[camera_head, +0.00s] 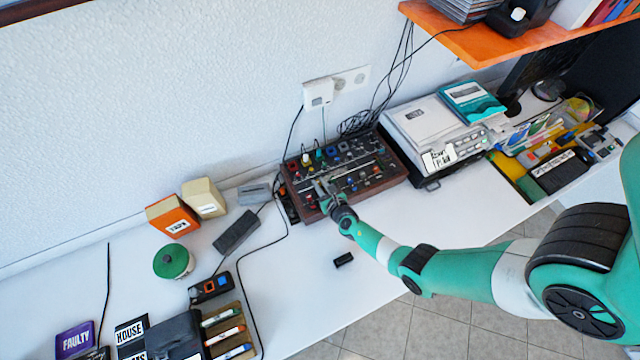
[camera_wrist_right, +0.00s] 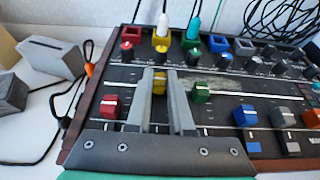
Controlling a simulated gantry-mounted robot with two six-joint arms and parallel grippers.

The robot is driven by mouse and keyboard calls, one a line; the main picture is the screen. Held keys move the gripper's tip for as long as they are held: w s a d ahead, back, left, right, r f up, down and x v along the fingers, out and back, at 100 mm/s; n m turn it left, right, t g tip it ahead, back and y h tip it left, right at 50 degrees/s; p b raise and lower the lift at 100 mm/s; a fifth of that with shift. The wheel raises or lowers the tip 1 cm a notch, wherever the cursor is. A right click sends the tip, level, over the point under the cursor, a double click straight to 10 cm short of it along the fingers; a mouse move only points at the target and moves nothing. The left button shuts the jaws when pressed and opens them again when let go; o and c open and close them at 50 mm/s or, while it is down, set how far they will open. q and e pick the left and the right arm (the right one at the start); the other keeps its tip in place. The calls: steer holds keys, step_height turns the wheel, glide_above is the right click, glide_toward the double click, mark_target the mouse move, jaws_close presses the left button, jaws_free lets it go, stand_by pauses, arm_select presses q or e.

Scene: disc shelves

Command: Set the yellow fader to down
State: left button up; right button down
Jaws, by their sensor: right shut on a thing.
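The mixer (camera_head: 365,195) is a dark panel in a wooden case on the white table, with coloured knobs, plugs and faders. In the right wrist view, the yellow fader (camera_wrist_right: 159,86) sits between the fingers of my right gripper (camera_wrist_right: 160,80), which is shut on it. It stands near the upper part of its slot; the fingers hide most of the slot. A red fader (camera_wrist_right: 110,105) is left of it and a green fader (camera_wrist_right: 201,93) right of it. In the head view my right gripper (camera_head: 327,187) reaches over the mixer's left part. My left gripper is not in view.
Blue (camera_wrist_right: 245,116) and orange (camera_wrist_right: 283,117) faders stand further right on the panel. A small black block (camera_head: 343,260) lies in front of the mixer. A printer-like box (camera_head: 422,118) stands to its right.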

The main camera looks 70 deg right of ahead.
steer(key=s+a+p, duration=0.1)
steer(key=s+a, duration=0.1)
steer(key=s, duration=0.1)
steer(key=shift+a, duration=0.3)
steer(key=c, duration=0.8)
jaws_free()
steer(key=shift+r, duration=0.1)
steer(key=p+v, duration=0.5)
steer(key=v, duration=0.6)
steer(key=shift+s, duration=0.15)
